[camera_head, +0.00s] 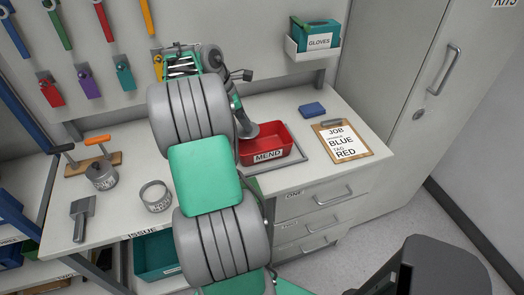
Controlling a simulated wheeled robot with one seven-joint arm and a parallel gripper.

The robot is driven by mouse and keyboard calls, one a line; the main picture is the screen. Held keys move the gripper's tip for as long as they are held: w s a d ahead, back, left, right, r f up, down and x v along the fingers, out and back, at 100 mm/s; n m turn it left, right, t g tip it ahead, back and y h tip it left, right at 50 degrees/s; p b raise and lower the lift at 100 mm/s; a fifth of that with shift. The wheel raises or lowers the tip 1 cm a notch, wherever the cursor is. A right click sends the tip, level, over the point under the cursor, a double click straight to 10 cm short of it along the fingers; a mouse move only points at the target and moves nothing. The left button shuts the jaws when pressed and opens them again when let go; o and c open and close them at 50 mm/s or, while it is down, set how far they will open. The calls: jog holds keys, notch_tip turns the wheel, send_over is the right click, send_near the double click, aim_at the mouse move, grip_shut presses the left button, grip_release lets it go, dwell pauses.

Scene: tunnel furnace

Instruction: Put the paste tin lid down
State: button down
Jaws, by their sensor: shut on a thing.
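My arm, with grey ribbed links and green covers, rises through the middle of the view. It blocks part of the bench, and I cannot make out my gripper's fingertips. I cannot see the paste tin lid in this view. An open grey tin (157,197) with a label stands on the bench just left of my arm. A second grey labelled tin (102,177) stands farther left. I cannot read either label well enough to tell which is the paste tin.
The bench (120,222) also bears a red MEND tray (284,154), a JOB clipboard (342,142), a blue block (312,109), a scraper (82,216) and an orange-handled tool (97,140). Grey-green jointed hardware (236,98) stands behind my arm. Bare bench shows around the tins.

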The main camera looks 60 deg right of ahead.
jog(key=s+d, duration=0.3)
jog(key=s, duration=0.1)
jog(key=shift+n, duration=0.4)
notch_tip(320, 180, down, 10)
jog(key=shift+w+r+b, duration=0.1)
jog(key=shift+w+b, duration=0.05)
jog(key=shift+b, duration=0.35)
jog(key=c, duration=1.3)
grip_release()
